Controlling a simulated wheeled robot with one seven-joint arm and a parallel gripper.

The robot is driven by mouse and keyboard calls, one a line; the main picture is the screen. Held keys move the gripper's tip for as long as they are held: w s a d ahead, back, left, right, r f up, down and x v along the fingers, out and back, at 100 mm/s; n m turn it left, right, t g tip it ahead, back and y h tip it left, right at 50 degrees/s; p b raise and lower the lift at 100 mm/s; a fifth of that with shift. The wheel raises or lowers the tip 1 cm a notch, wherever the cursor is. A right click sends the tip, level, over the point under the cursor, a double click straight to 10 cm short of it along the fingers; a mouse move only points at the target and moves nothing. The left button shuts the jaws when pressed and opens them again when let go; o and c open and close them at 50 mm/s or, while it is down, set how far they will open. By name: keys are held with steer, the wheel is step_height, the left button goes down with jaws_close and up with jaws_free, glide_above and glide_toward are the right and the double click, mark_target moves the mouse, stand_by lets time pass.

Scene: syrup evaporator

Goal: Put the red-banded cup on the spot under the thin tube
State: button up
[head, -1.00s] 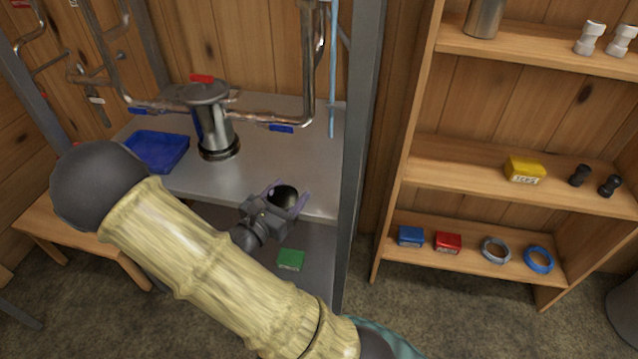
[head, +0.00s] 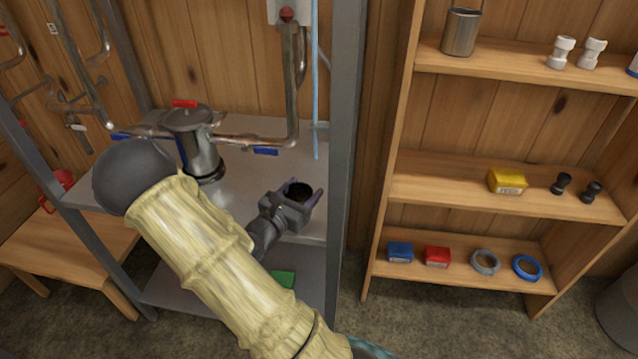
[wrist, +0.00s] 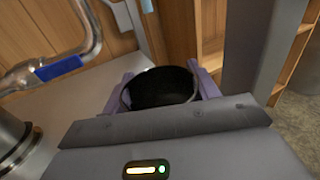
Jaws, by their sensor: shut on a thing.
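My gripper (head: 309,200) is shut on a cup (head: 298,190) with a dark inside, held above the front right of the grey metal shelf. In the wrist view the cup (wrist: 160,88) sits between the purple fingers (wrist: 160,92), its open mouth showing. No red band shows; most of its outer wall is hidden. The thin light-blue tube (head: 316,90) hangs down at the right of the metal shelf, its lower end behind and above the cup. The cup is apart from the tube. I cannot make out a marked spot under it.
A grey post (head: 343,150) stands close to the right of my gripper. A metal canister (head: 194,140) with pipes and a blue-handled valve (head: 265,152) stands behind. A wooden shelf unit (head: 480,190) stands at the right. A green box (head: 283,278) lies on the lower shelf.

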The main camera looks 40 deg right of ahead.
steer(key=x, duration=0.8)
steer(key=shift+p, duration=0.35)
steer(key=shift+f, duration=0.15)
steer(key=shift+f, duration=1.65)
steer(key=shift+f, duration=0.25)
steer(key=o, duration=1)
steer(key=shift+r, duration=0.1)
